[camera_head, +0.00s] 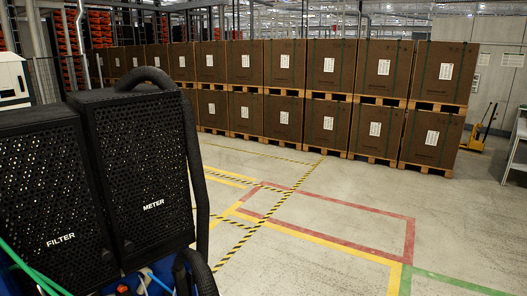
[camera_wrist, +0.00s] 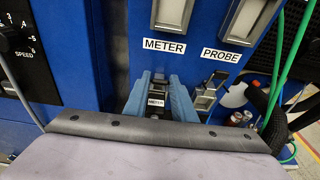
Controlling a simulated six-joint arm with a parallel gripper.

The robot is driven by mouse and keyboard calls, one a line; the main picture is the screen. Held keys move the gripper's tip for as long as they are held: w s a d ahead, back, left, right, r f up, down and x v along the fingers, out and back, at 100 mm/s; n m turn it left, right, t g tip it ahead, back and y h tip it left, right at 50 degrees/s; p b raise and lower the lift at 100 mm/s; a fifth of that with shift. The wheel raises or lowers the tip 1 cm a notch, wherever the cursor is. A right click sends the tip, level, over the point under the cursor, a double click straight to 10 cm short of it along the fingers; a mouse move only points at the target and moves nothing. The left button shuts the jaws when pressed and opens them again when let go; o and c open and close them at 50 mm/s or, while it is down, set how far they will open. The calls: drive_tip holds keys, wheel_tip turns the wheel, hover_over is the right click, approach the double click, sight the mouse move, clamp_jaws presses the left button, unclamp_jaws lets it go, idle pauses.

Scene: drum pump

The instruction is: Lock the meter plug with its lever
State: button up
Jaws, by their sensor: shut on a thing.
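My gripper (camera_wrist: 158,92) reaches up from the bottom of the wrist view, its two blue fingers on either side of the dark meter plug (camera_wrist: 156,101). The plug carries a small white METER tag. It sits low on the blue panel, below the large METER label (camera_wrist: 165,46). My gripper is shut on it. I cannot tell the plug's lever apart from the plug, nor whether it is up or down; the fingers and the gripper body hide the lower part. The head view does not show my gripper or the plug.
Right of the fingers is the probe socket with a grey lever (camera_wrist: 206,98), under the PROBE label (camera_wrist: 220,53). Green cables and a black hose (camera_wrist: 277,128) run at the right. In the head view, a black mesh METER box (camera_head: 140,170) stands beside the FILTER box (camera_head: 45,200).

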drive_tip(key=shift+s+d+f+t+y+b, duration=0.15)
drive_tip(key=shift+f+t+y+b, duration=0.4)
drive_tip(key=shift+b, duration=3.4)
drive_tip(key=shift+s+d+f+t+y+b, duration=0.15)
drive_tip(key=shift+t+y+b, duration=0.6)
drive_tip(key=shift+b, duration=3.2)
drive_tip(key=o, duration=0.8)
drive_tip(key=shift+s, duration=0.1)
